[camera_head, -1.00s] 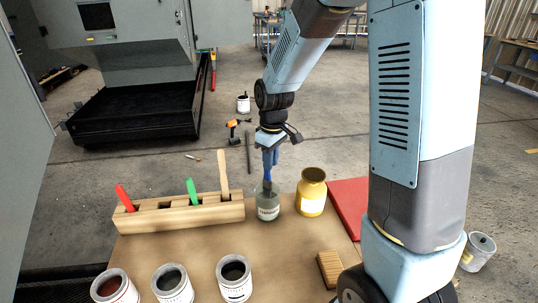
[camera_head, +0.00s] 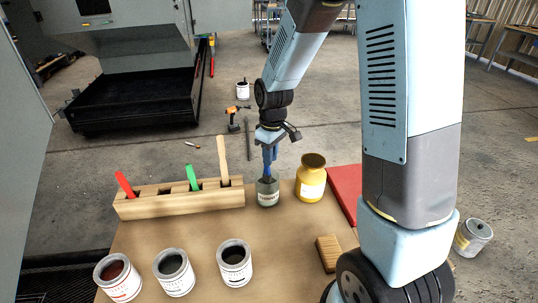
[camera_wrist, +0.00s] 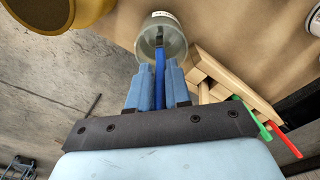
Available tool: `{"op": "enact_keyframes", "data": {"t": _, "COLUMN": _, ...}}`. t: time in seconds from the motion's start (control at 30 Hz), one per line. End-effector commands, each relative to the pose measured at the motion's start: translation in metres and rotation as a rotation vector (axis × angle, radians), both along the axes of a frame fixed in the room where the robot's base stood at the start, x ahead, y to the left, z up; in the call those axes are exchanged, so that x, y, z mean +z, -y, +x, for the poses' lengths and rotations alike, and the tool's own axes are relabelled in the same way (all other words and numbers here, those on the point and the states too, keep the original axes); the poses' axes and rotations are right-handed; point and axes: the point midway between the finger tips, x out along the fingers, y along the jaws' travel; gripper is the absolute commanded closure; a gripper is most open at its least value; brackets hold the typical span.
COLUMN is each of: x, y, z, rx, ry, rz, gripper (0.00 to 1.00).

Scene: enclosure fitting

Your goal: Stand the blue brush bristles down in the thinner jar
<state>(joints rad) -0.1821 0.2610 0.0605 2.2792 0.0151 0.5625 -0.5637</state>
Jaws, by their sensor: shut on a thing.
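My gripper (camera_head: 269,155) is shut on the blue brush and points down above the grey-green thinner jar (camera_head: 268,193). The blue brush (camera_wrist: 160,75) is upright between the two light-blue fingers. In the wrist view its dark lower end lies within the mouth of the thinner jar (camera_wrist: 172,43). The bristles are hard to make out, and I cannot tell whether they touch the jar's bottom. The jar stands upright on the brown table (camera_head: 200,232).
A yellow jar (camera_head: 312,180) stands close right of the thinner jar. A wooden rack (camera_head: 165,208) with red, green and plain handles is at left. Three paint cans (camera_head: 174,275) stand in front. A wooden block (camera_head: 328,254) and a red panel (camera_head: 345,190) are at right.

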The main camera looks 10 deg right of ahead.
Motion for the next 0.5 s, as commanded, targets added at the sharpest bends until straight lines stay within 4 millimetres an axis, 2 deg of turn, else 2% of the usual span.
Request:
{"op": "enact_keyframes", "data": {"t": 0.03, "x": 0.0, "y": -0.0001, "z": 0.0, "rx": 0.0, "ry": 0.0, "rz": 0.0, "gripper": 1.0}}
{"op": "enact_keyframes", "data": {"t": 0.07, "x": 0.0, "y": -0.0001, "z": 0.0, "rx": 0.0, "ry": 0.0, "rz": 0.0, "gripper": 0.79}}
{"op": "enact_keyframes", "data": {"t": 0.1, "x": 0.0001, "y": -0.0002, "z": 0.0001, "rx": 0.0, "ry": 0.0, "rz": 0.0, "gripper": 0.75}}
{"op": "enact_keyframes", "data": {"t": 0.33, "x": 0.0001, "y": -0.0004, "z": 0.0, "rx": 0.001, "ry": 0.0, "rz": 0.0, "gripper": 0.53}}
{"op": "enact_keyframes", "data": {"t": 0.5, "x": 0.0001, "y": -0.0006, "z": 0.0, "rx": 0.001, "ry": 0.0, "rz": 0.0, "gripper": 0.52}}
